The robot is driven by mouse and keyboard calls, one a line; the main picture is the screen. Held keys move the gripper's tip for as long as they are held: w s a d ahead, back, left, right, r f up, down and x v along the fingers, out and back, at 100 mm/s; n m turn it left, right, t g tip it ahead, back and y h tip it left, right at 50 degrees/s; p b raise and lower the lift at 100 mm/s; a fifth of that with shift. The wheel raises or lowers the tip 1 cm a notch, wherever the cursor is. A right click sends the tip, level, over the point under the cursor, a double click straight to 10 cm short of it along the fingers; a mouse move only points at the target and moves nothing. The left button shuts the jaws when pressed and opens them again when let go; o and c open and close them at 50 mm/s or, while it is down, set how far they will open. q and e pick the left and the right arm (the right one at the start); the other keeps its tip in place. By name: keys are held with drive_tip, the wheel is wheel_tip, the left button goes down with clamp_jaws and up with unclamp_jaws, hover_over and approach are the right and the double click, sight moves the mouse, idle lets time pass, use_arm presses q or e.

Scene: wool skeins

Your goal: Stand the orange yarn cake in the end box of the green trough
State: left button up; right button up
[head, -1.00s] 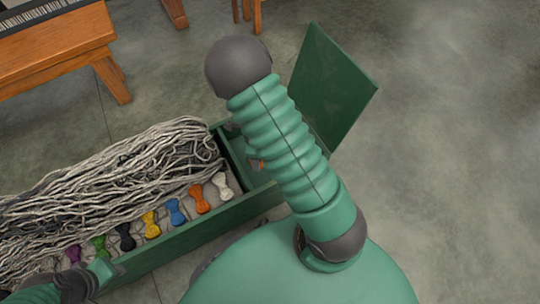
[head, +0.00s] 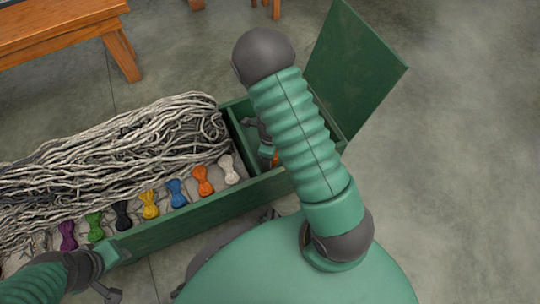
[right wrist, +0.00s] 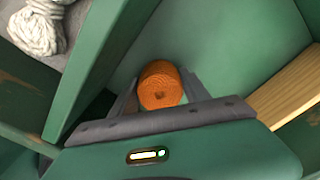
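In the head view my right gripper (head: 262,138) is down at the end box (head: 240,107) of the green trough (head: 190,225), and only a sliver of orange shows beside my arm. Whether the cake touches the box floor cannot be told. My left gripper (head: 110,275) is over the trough's front-left edge; its fingers are only partly visible.
Grey-white yarn strands (head: 120,150) fill the long part of the trough. A row of small coloured skeins (head: 176,193) lies along its front. The box's green lid (head: 355,70) stands open at the right. A wooden bench (head: 60,25) is at the upper left.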

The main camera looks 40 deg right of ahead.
drive_tip(key=o, duration=0.3)
wheel_tip(320, 180, up, 13)
drive_tip(key=p, duration=1)
drive_tip(key=s+a+r+n+t, duration=0.1)
drive_tip(key=a+r+n, duration=0.5)
drive_tip(key=n, duration=0.8)
drive_tip(key=s+a+r+n+t, duration=0.1)
drive_tip(key=a+r+n, duration=0.5)
drive_tip(key=n, duration=0.9)
wheel_tip(320, 180, up, 3)
drive_tip(key=shift+s+r+t, duration=0.1)
drive_tip(key=shift+s+t, duration=0.2)
drive_tip(key=shift+s, duration=0.25)
drive_tip(key=shift+r, duration=0.1)
